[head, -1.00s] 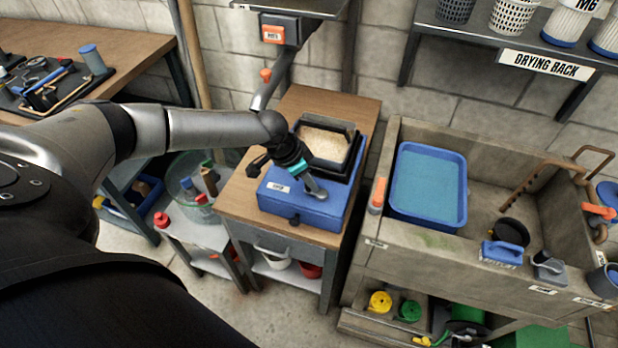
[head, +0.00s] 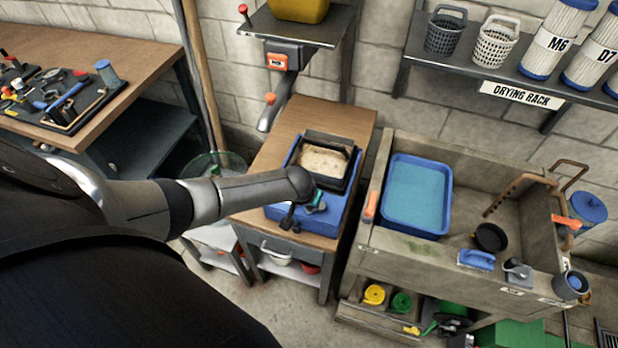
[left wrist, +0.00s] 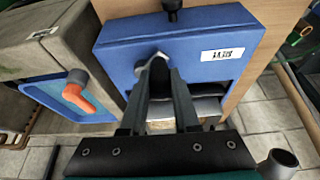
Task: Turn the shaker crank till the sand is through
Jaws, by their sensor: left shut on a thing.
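The shaker is a blue box (head: 325,226) on a small wood-topped stand. It also fills the upper middle of the left wrist view (left wrist: 195,38). A dark-framed sieve (head: 348,168) sits on top with pale sand (head: 322,160) in it. How much has passed through cannot be told. My left gripper (head: 318,206) is over the box's near part. In the left wrist view its fingers (left wrist: 158,78) are closed around the grey crank (left wrist: 150,64); in the head view arm and gripper hide the crank. My right gripper is out of view.
A stone basin (head: 462,262) with a blue water tray (head: 415,235) stands close to the right. A grey shelf (head: 290,28) hangs behind the stand. A workbench (head: 150,50) with tools is at the left. A wooden pole (head: 203,85) stands behind my arm.

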